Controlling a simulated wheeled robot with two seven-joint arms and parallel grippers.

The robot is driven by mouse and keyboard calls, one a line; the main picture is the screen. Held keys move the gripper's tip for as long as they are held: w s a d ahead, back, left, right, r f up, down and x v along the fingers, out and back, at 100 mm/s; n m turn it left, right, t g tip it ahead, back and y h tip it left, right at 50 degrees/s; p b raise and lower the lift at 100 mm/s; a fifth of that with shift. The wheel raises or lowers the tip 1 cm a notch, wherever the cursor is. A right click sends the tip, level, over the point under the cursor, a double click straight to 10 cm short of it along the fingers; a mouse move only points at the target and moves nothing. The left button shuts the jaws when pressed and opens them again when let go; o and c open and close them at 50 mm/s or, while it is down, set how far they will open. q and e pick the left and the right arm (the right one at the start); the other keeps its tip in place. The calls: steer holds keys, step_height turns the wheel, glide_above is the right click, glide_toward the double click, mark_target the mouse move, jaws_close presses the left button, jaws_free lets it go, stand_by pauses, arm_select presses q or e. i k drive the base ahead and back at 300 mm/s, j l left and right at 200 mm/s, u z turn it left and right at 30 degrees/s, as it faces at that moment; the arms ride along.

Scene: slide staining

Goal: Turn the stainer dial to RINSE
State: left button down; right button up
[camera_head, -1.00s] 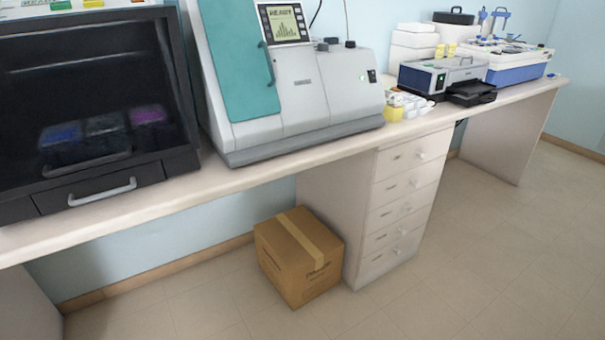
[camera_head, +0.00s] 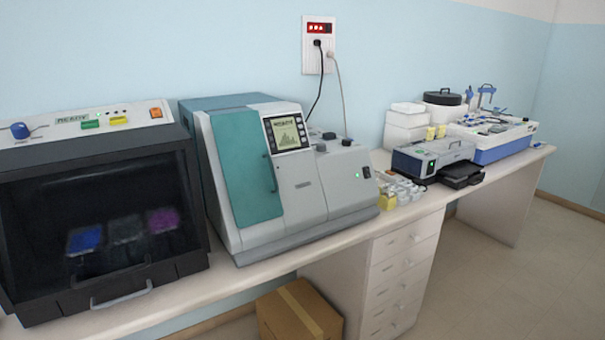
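The stainer (camera_head: 95,160) is the black machine with a dark glass front at the left end of the counter. Blue, grey and purple items show dimly behind the glass. A blue dial (camera_head: 19,130) sits at the left of its white top panel. The dial's setting and any labels around it are too small to read. A small display (camera_head: 73,119), a green button (camera_head: 90,124), a yellow button (camera_head: 118,120) and an orange switch (camera_head: 156,112) are on the same panel. Neither of my grippers is in view.
A white and teal machine (camera_head: 305,190) stands close to the stainer's right. A printer-like device (camera_head: 432,157), white boxes (camera_head: 405,128) and a blue-white unit (camera_head: 495,140) stand farther right. A cardboard box (camera_head: 300,312) is under the counter. The floor at right (camera_head: 500,270) is clear.

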mark_target(20, 130)
steer(key=u, duration=1.4)
steer(key=i+j, duration=0.1)
steer(key=i+u, duration=0.05)
steer(key=i, duration=0.05)
